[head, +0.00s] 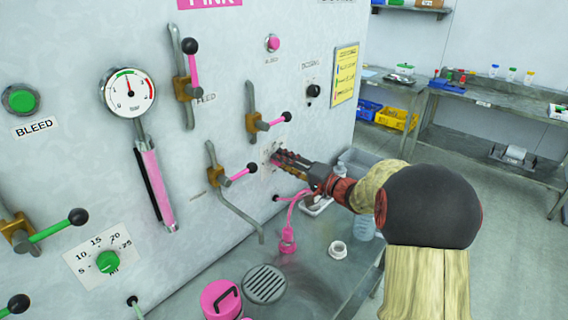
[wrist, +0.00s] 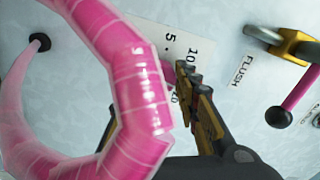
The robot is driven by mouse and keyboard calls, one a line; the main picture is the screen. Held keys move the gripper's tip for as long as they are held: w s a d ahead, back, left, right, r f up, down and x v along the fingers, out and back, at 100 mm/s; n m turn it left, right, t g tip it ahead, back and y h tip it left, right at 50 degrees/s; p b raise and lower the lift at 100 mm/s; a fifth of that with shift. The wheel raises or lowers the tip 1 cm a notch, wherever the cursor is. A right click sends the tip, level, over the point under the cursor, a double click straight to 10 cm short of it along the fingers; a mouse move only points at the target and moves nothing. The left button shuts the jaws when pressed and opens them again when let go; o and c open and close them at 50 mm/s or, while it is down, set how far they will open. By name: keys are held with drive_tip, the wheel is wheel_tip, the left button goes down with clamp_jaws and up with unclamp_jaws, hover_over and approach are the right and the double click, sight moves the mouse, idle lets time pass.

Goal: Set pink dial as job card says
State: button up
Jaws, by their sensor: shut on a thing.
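The pink dial (wrist: 170,82) sits on a white scale plate (wrist: 182,45) on the panel. The wrist view shows the numbers 5, 10 and 20 on the plate; the rest is covered. My gripper (head: 278,158) reaches the panel at this dial and is shut on it. The dial's pointer cannot be made out. A yellow card (head: 345,74) hangs at the panel's right edge; its writing is too small to read.
The pink hose (wrist: 140,85) loops close in front of my gripper. Levers with pink handles (head: 243,173) stand left of it, including one beside the FLUSH label (wrist: 242,68). A green dial (head: 107,262) is at lower left. A pink-lidded container (head: 221,299) stands on the bench below.

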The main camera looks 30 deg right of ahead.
drive_tip(key=shift+f+m+p, duration=0.1)
drive_tip(key=shift+m+p, duration=3.2)
drive_tip(key=shift+m, duration=4.8)
drive_tip(key=o, duration=1.2)
drive_tip(key=shift+c, duration=0.2)
drive_tip(key=v, duration=1.2)
